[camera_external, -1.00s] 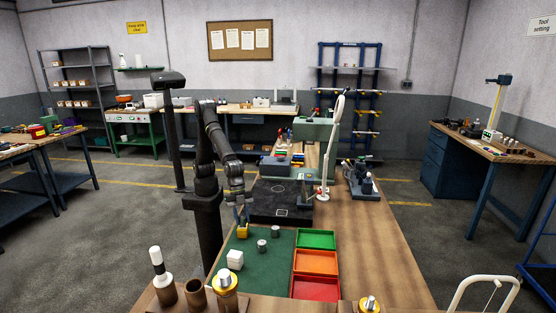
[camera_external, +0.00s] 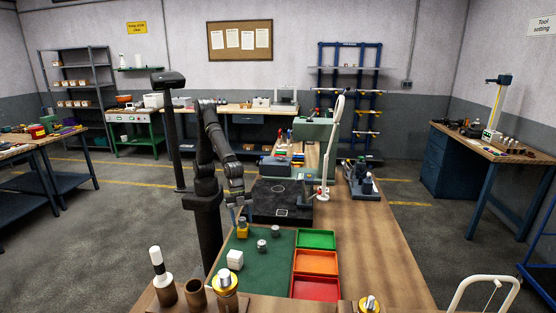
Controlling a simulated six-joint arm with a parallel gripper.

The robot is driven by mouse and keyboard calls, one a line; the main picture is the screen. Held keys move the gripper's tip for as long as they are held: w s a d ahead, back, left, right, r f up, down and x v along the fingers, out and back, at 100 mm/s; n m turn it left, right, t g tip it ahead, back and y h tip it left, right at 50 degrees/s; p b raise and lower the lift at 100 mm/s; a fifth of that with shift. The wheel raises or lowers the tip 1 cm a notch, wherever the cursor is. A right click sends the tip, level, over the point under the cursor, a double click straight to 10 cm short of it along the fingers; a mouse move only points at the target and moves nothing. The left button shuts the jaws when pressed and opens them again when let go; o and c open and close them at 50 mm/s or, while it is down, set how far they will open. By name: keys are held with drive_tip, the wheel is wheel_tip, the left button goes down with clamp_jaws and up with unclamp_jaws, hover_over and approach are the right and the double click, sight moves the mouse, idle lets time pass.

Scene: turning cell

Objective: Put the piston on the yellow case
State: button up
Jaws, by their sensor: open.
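The yellow case (camera_external: 243,232) stands on the far part of the green mat. A small grey piece shows at its top, directly below my gripper; it looks like a piston (camera_external: 242,222) resting on the case, but it is too small to be sure. My gripper (camera_external: 239,212) is open, pointing down just above the case. Two more grey cylinders, a right one (camera_external: 275,231) and a nearer one (camera_external: 262,245), stand upright on the mat to the right of the case.
A dark plate (camera_external: 270,213) lies beyond. A brown rack (camera_external: 195,292) with several holders stands in front.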

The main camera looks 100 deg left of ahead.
drive_tip(key=v, duration=1.1)
drive_tip(key=shift+r, duration=0.25)
drive_tip(key=shift+s+a, duration=0.1)
drive_tip(key=shift+s, duration=0.05)
drive_tip(key=x, duration=1.2)
drive_tip(key=shift+a, duration=0.1)
drive_tip(key=shift+r, duration=1.35)
